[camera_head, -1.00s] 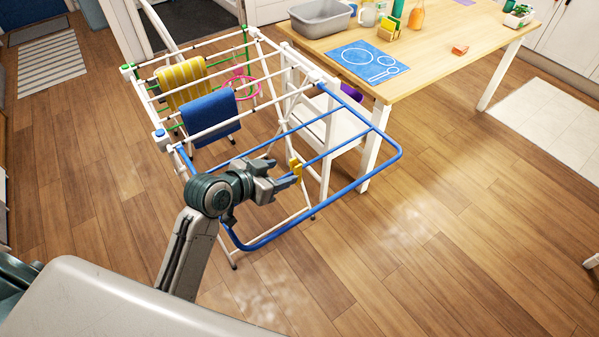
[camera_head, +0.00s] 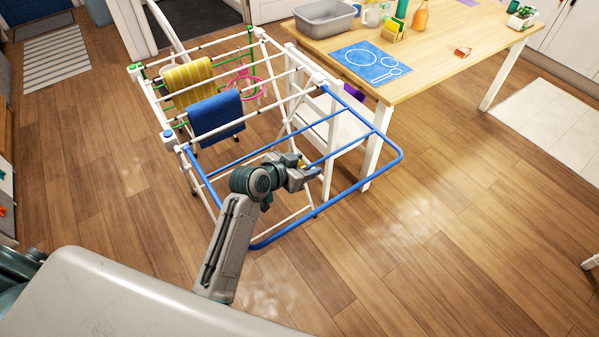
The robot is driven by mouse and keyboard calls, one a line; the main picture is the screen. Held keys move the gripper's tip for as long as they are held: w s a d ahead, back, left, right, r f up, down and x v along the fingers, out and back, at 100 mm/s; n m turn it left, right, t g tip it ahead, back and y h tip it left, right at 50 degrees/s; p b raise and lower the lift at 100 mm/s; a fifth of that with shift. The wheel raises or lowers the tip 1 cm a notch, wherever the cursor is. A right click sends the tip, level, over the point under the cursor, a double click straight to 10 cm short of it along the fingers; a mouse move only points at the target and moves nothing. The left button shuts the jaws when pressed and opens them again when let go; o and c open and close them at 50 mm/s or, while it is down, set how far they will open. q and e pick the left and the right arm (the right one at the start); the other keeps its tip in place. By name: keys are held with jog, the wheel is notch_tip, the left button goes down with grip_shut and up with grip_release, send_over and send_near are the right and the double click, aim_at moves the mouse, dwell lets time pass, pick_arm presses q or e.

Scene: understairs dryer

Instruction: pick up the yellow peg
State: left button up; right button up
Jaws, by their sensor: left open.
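The small yellow peg (camera_head: 302,162) is on or by a blue rail of the drying rack (camera_head: 389,140). Only its upper part shows; the rest is hidden behind my left gripper. My left gripper (camera_head: 308,174) is open, with its fingertips right at the peg. I cannot tell whether the peg is between the jaws. My right gripper is not in view.
A yellow striped towel (camera_head: 187,82) and a blue towel (camera_head: 216,115) hang on the rack. A white chair (camera_head: 340,127) stands close behind the peg. The wooden table (camera_head: 445,60) holds a grey tub (camera_head: 325,18) and a blue mat (camera_head: 370,64).

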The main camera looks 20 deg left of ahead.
pick_arm(q)
jog(key=c, duration=1)
